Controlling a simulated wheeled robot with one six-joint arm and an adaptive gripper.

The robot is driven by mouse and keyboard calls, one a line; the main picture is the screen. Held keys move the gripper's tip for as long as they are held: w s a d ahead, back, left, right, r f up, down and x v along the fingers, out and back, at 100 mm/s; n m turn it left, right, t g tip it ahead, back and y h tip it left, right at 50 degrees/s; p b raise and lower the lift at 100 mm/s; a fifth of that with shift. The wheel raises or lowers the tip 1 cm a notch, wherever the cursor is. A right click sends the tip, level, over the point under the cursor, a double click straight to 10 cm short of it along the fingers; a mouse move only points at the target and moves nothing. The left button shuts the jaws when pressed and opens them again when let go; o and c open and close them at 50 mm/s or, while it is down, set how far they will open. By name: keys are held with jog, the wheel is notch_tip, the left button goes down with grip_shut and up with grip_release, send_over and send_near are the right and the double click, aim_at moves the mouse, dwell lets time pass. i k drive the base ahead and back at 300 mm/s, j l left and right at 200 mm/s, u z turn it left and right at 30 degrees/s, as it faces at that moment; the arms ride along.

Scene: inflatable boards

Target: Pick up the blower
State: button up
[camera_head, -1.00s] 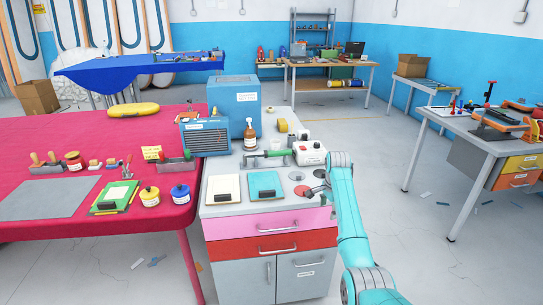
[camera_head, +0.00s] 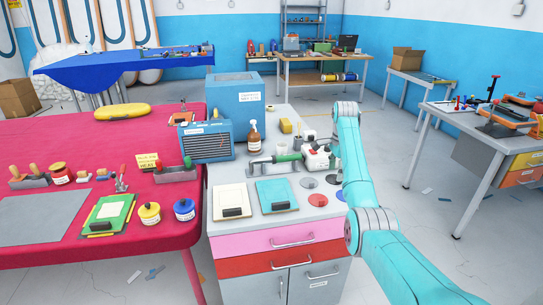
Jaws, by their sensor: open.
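A green-handled tool with a slim metal tube (camera_head: 285,158), which looks like the blower, lies on a grey rest on top of the cabinet (camera_head: 228,228). I cannot confirm its identity at this size. My gripper (camera_head: 314,147) is small and dark, partly hidden by my turquoise arm. It is open above the right rear of the cabinet top, to the right of the green-handled tool and apart from it. It overlaps the view of a white box (camera_head: 317,160); whether they touch is unclear.
A brown spray bottle (camera_head: 254,139) and a blue vented box (camera_head: 206,142) stand behind and left of the tool. White (camera_head: 231,199) and teal (camera_head: 276,195) clipboards lie in front. Round discs lie at the right. A red table (camera_head: 130,228) adjoins on the left.

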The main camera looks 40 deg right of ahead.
aim_at(274, 160)
jog(key=i, duration=1)
jog(key=l, duration=0.3)
jog(key=i+u, duration=0.05)
